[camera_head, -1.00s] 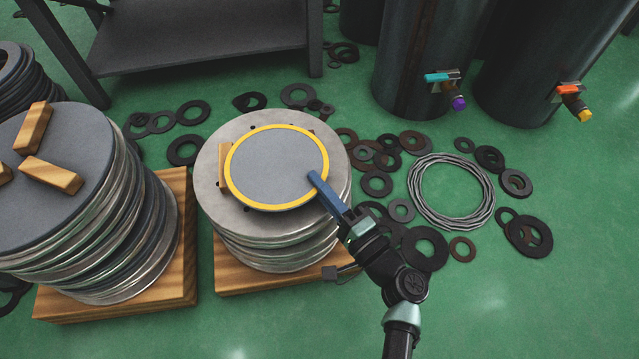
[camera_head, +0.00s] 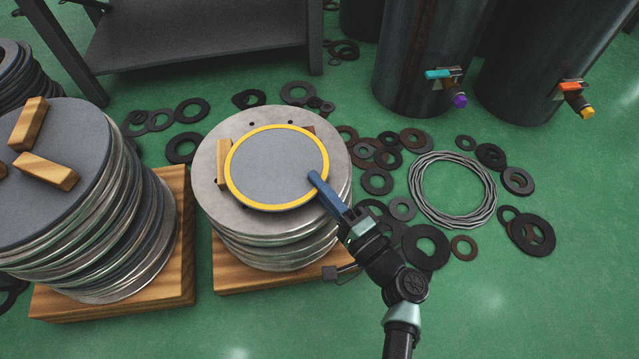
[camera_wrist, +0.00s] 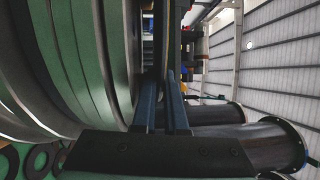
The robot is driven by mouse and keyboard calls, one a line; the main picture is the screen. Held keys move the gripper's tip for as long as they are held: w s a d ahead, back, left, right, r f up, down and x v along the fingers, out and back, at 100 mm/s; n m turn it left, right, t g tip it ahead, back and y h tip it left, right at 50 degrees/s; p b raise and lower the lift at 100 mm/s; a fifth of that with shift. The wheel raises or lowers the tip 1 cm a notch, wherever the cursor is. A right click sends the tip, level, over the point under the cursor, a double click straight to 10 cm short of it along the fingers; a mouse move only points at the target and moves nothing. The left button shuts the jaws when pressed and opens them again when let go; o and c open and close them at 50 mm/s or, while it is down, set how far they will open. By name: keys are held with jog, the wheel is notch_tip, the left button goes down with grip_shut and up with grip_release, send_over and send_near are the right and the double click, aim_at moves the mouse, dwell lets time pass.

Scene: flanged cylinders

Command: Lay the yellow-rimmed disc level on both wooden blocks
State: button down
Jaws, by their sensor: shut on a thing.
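The yellow-rimmed disc (camera_head: 276,167) has a grey face and looks about level over the top of the middle stack. My gripper (camera_head: 318,182) is shut on its right edge, reaching in from the lower right. One wooden block (camera_head: 223,164) shows at the disc's left edge. A small part of the other wooden block (camera_head: 308,129) shows behind the disc's upper right edge. The disc hides the rest of both blocks, so I cannot tell whether it touches them. In the wrist view, my gripper's fingers (camera_wrist: 163,100) point up the picture, with stacked disc edges on the left.
The middle stack's grey top plate (camera_head: 208,195) rests above a wooden pallet (camera_head: 245,280). A left stack (camera_head: 75,135) carries several wooden blocks. Rings and a wire coil (camera_head: 452,190) lie on the green floor. Dark cylinders with valves (camera_head: 425,50) stand at the back right.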

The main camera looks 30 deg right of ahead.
jog(key=c, duration=0.9)
grip_release()
jog(key=shift+r, duration=0.25)
jog(key=shift+f, duration=0.1)
jog(key=shift+f, duration=0.1)
jog(key=shift+s+f, duration=0.1)
jog(key=shift+f, duration=0.2)
jog(key=s+p, duration=0.1)
jog(key=s, duration=0.3)
jog(key=s+d+p, duration=0.1)
jog(key=s+p, duration=0.1)
jog(key=s, duration=0.2)
jog(key=s+d+p, duration=0.1)
jog(key=s+p, duration=0.1)
jog(key=s, duration=0.2)
jog(key=shift+s+d+f, duration=0.15)
jog(key=shift+s, duration=0.1)
